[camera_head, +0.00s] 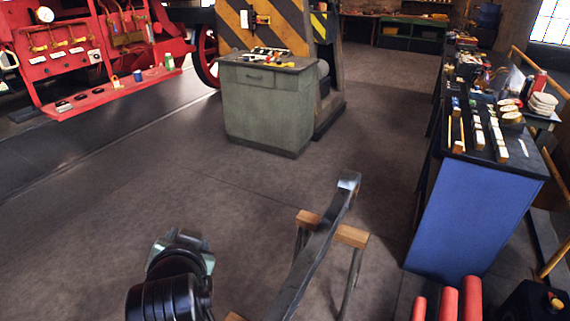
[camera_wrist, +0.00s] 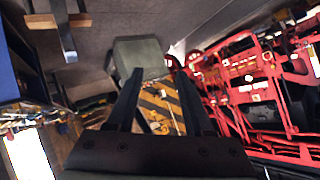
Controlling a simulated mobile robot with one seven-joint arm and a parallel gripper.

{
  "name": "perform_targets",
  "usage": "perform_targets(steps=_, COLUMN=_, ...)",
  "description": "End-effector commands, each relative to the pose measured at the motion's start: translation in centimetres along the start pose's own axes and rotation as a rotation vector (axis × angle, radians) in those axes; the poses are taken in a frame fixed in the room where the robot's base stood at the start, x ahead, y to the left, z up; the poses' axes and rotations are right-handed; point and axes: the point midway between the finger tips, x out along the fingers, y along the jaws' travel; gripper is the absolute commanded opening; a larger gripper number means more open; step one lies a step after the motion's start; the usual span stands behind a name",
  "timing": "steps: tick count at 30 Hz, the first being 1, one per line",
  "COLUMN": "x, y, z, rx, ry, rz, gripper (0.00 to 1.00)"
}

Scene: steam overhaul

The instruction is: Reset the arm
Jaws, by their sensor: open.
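My gripper (camera_wrist: 160,75) shows in the wrist view as two dark fingers. They stand apart with nothing between them. Beyond them the grey-green cabinet (camera_wrist: 140,57) and a black-and-yellow striped panel (camera_wrist: 160,105) appear turned over and at a distance. In the head view my arm rises at the lower left over bare floor. The gripper's fingers cannot be made out there. I see no contact between the arm and any object.
A long metal bar (camera_head: 318,245) lies on wooden-topped trestles (camera_head: 350,236) right of my arm. A blue bench (camera_head: 468,215) with many small items stands right, red cylinders (camera_head: 448,303) before it. A cabinet (camera_head: 262,110) and red machinery (camera_head: 85,60) stand farther off. Floor between is clear.

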Motion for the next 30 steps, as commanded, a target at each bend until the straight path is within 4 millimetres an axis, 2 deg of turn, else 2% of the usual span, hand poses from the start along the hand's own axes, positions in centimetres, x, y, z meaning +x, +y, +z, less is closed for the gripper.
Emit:
perform_targets(steps=1, x=-1.6, y=-0.1, z=-4.0, rx=-0.023, ry=0.114, rz=-0.027, gripper=0.52)
perform_targets(steps=3, x=-4.1, y=-0.3, z=-8.8, rx=-0.066, ry=0.263, rz=-0.057, gripper=0.52)
perform_targets(steps=5, x=-6.7, y=-0.4, z=-12.7, rx=-0.105, ry=0.393, rz=-0.074, gripper=0.52)
perform_targets(steps=6, x=-8.6, y=-0.5, z=-15.1, rx=-0.133, ry=0.479, rz=-0.081, gripper=0.52)
perform_targets(steps=8, x=-11.8, y=-0.4, z=-18.4, rx=-0.175, ry=0.61, rz=-0.084, gripper=0.52)
perform_targets(steps=9, x=-14.2, y=-0.4, z=-20.4, rx=-0.206, ry=0.698, rz=-0.083, gripper=0.52)
perform_targets(steps=11, x=-17.9, y=-0.3, z=-23.1, rx=-0.253, ry=0.829, rz=-0.073, gripper=0.52)
perform_targets(steps=12, x=-20.5, y=-0.3, z=-24.6, rx=-0.284, ry=0.916, rz=-0.064, gripper=0.52)
perform_targets(steps=15, x=-26.7, y=-0.3, z=-27.4, rx=-0.357, ry=1.112, rz=-0.031, gripper=0.52)
perform_targets(steps=18, x=-31.8, y=-0.3, z=-28.8, rx=-0.416, ry=1.265, rz=0.007, gripper=0.52)
perform_targets(steps=21, x=-35.1, y=-0.3, z=-29.3, rx=-0.456, ry=1.366, rz=0.038, gripper=0.52)
perform_targets(steps=25, x=-37.0, y=-0.4, z=-29.5, rx=-0.479, ry=1.423, rz=0.056, gripper=0.52)
perform_targets(steps=30, x=-37.0, y=-0.4, z=-29.5, rx=-0.479, ry=1.423, rz=0.056, gripper=0.52)
